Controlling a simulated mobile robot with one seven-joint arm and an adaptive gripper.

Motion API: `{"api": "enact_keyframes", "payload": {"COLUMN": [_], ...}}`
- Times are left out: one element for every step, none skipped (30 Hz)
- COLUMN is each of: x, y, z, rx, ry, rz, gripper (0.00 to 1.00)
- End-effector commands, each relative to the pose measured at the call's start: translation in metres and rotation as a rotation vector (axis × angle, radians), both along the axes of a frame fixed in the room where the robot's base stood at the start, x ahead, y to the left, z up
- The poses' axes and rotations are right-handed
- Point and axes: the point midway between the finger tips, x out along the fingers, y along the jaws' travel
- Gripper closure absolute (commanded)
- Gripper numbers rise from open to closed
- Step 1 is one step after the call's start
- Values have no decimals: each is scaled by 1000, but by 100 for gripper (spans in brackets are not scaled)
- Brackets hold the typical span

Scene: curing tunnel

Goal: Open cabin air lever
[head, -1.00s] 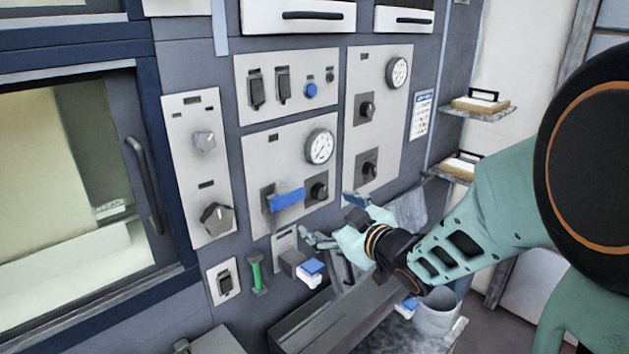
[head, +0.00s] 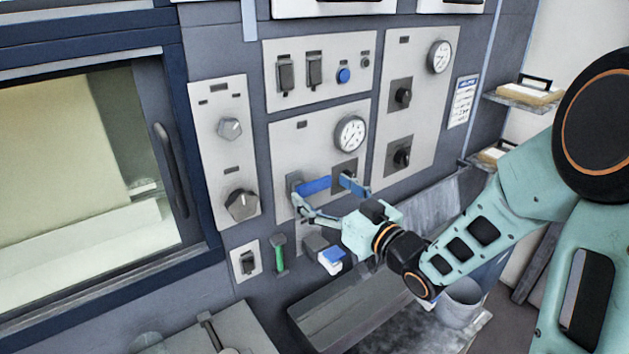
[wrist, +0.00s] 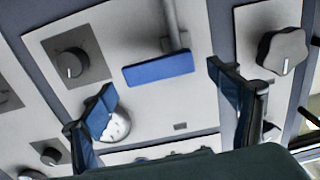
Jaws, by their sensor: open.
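A lever with a blue bar handle (head: 312,186) sticks out of the middle grey panel, below a round gauge; its label is not readable. The bar lies about level. It also shows in the wrist view as a blue bar (wrist: 158,69) on a grey stem. My gripper (head: 329,197) is open in front of this panel, one finger on each side of the bar. In the wrist view my gripper (wrist: 160,84) spans the bar with gaps left and right, and nothing is held. Whether the fingertips reach its depth is unclear.
A black knob (head: 345,170) sits right of the lever, partly behind a finger. The gauge (head: 350,132) is above it. A green handle (head: 279,255) and a blue-and-white item (head: 331,258) are below. A window door with a handle (head: 170,169) is at left.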

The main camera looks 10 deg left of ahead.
Motion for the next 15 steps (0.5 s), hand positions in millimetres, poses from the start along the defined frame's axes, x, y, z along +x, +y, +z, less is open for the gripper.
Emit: {"api": "enact_keyframes", "payload": {"x": [5, 8, 12, 14, 16, 18, 19, 21, 21, 22, 22, 22, 22, 22, 22], "y": [7, 10, 14, 16, 18, 20, 22, 23, 24, 25, 25, 25, 25, 25, 25], "z": [1, 1, 1, 1, 1, 0, 0, 0, 0, 0, 0, 0, -1, -1, -1], "rx": [1, 1, 0, 0, -1, -1, -1, -1, -1, -1, -1, -1, -1, -1, -1], "ry": [2, 2, 0, 0, 1, 1, 1, 1, 1, 1, 1, 1, 1, 1, 1], "rz": [2, 1, 2, 2, 1, 0, -1, -1, 0, 0, 0, 0, -1, -1, -1], "gripper": [18, 18, 18, 18, 18, 18, 18, 18, 18, 18, 18, 18, 18, 18, 18]}}
